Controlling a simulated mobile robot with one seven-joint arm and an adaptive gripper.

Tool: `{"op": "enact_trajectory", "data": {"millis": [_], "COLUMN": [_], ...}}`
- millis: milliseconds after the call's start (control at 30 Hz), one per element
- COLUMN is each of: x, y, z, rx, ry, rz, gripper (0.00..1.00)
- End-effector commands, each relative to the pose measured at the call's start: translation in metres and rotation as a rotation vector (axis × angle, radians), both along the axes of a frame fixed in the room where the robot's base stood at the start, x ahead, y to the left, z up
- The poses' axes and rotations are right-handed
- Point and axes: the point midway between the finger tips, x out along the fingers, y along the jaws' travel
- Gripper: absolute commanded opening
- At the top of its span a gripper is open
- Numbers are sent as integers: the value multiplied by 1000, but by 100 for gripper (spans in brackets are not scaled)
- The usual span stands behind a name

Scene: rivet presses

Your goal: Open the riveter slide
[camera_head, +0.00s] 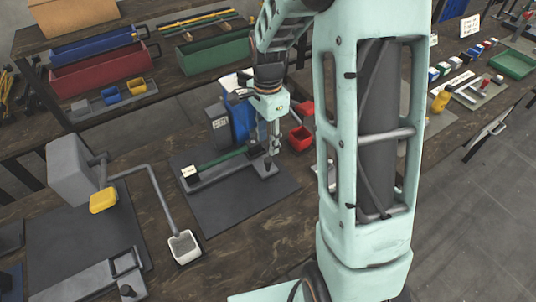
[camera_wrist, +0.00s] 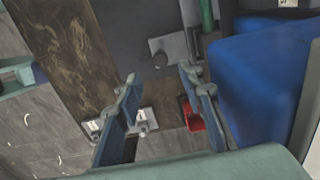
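A block with a white tag (camera_head: 190,172) sits at the bar's left end. In the wrist view the blue body (camera_wrist: 260,75) fills the right side. A grey knob (camera_wrist: 159,57) on a grey piece shows at the top middle, close to the fingertips, with the green bar (camera_wrist: 207,14) beyond. My gripper (camera_wrist: 160,80) is open, with nothing seen between its fingers. In the head view my gripper (camera_head: 271,137) is above the rail's right end, partly overlapping the press.
A red bin (camera_head: 300,138) stands right of the press and shows near the right finger (camera_wrist: 193,118). A grey block with a bent pipe (camera_head: 155,185) and white cup (camera_head: 184,246) stand to the left. The mat's front (camera_head: 235,215) is clear.

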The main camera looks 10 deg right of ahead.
Motion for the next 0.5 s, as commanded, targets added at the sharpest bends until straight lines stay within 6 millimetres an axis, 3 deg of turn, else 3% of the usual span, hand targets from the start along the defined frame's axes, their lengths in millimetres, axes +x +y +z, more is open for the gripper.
{"op": "enact_trajectory", "data": {"millis": [233, 500], "x": [-1, 0], "y": [0, 0], "z": [-49, -73], "rx": [1, 0], "ry": [4, 0], "rz": [1, 2], "gripper": [35, 35]}}
